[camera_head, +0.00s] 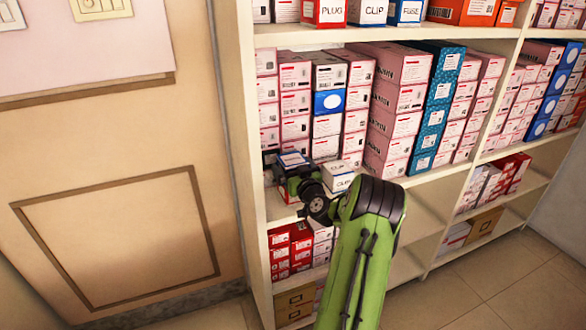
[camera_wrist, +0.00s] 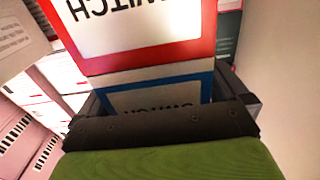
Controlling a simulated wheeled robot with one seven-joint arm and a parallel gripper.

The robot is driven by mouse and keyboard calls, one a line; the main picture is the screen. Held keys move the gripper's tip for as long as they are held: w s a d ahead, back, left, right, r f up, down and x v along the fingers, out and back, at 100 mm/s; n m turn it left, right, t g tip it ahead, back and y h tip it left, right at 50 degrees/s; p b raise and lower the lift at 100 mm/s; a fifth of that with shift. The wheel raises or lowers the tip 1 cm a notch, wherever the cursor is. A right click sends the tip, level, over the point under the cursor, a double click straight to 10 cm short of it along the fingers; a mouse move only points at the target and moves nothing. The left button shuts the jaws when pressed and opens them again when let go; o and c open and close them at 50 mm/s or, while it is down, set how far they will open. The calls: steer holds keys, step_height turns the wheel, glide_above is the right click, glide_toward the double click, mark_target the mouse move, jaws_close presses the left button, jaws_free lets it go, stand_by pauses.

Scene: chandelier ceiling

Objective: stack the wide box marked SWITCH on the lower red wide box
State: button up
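My gripper (camera_head: 285,174) is at the left end of the middle shelf, around a small white box with blue edges (camera_head: 292,158). In the wrist view this blue-edged box (camera_wrist: 150,98) sits between the dark fingers, which look closed on its sides. Its lettering is partly covered by my gripper but looks like SWITCH. A red box marked SWITCH (camera_wrist: 140,58), its lettering upside down in the picture, fills the top of the wrist view just beyond the held box. I cannot tell whether the two touch.
A CLIP box (camera_head: 338,178) stands right of my gripper. Tall stacks of pink boxes (camera_head: 388,125) stand behind it, with a blue stack (camera_head: 432,110) further right. The shelf's left side panel (camera_head: 240,110) is close.

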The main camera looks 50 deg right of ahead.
steer(key=shift+r, duration=0.15)
steer(key=b+v, duration=0.2)
steer(key=v, duration=1)
